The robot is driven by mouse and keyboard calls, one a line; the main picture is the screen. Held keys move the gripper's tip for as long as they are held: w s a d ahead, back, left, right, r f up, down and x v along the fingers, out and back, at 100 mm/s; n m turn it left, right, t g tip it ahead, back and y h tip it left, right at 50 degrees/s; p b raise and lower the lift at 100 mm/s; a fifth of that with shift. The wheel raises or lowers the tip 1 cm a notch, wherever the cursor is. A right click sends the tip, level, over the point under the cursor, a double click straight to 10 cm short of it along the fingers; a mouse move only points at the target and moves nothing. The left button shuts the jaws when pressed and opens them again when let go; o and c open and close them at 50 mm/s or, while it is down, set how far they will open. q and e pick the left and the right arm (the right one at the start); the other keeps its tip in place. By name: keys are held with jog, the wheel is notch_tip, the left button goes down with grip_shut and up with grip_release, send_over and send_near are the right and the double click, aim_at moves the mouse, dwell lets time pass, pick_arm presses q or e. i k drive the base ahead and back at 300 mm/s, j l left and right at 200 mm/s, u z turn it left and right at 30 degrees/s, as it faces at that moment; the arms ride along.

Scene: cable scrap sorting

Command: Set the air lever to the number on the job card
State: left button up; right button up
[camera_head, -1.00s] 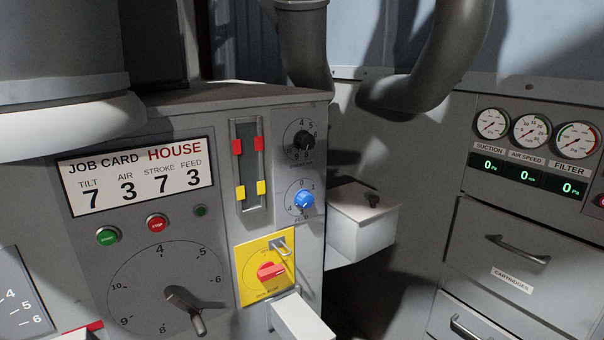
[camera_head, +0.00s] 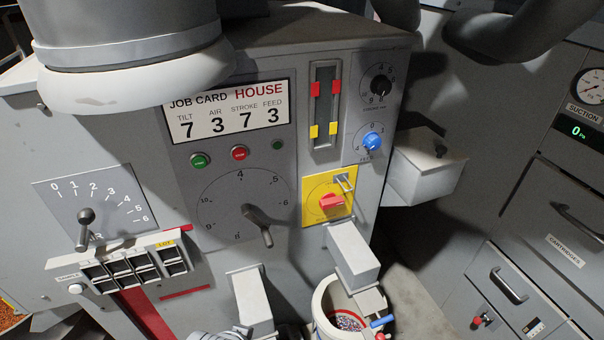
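The job card (camera_head: 228,112) on the grey machine front reads HOUSE, with tilt 7, air 3, stroke 7, feed 3. A lever with a dark round knob (camera_head: 86,215) sticks out of a grey plate (camera_head: 120,190) at the left, with a scale from 0 to 6. Its label is mostly hidden behind the lever; only an R shows. The lever juts toward me, so I cannot tell which number it is set to.
A sample tray (camera_head: 130,262) juts out just below the lever plate. Right of it are a large dial with a handle (camera_head: 259,226), green and red buttons, a yellow switch plate (camera_head: 313,212) and a blue knob (camera_head: 372,141). A white bucket (camera_head: 330,310) stands below.

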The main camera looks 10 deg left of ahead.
aim_at(86, 216)
jog(key=i+l, duration=0.15)
jog(key=l, duration=0.15)
jog(key=i+l, duration=0.15)
jog(key=l, duration=0.2)
jog(key=i+l+u, duration=0.1)
jog(key=l, duration=0.25)
jog(key=i+l+u, duration=0.2)
jog(key=l, duration=0.5)
jog(key=i+u, duration=0.1)
jog(key=u, duration=1.75)
